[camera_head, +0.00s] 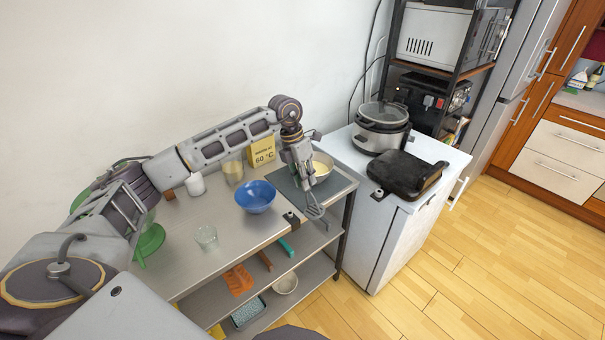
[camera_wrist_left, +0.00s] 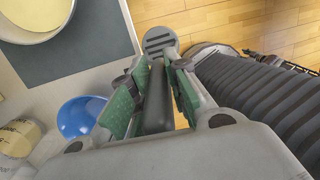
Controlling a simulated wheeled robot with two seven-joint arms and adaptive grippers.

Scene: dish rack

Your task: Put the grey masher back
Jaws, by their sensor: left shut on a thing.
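My left gripper (camera_head: 308,186) is shut on the grey masher (camera_head: 316,211) near the front right of the metal table. The slotted grey head (camera_wrist_left: 159,41) shows beyond the fingertips. I cannot tell if the head touches anything. My right gripper is not in view.
A dark mat (camera_head: 337,184) bears a cream bowl (camera_head: 323,165). A blue bowl (camera_head: 256,196) and a glass (camera_head: 206,236) stand to the left. Lower shelves hold an orange item (camera_head: 238,280) and a small bowl (camera_head: 285,283).

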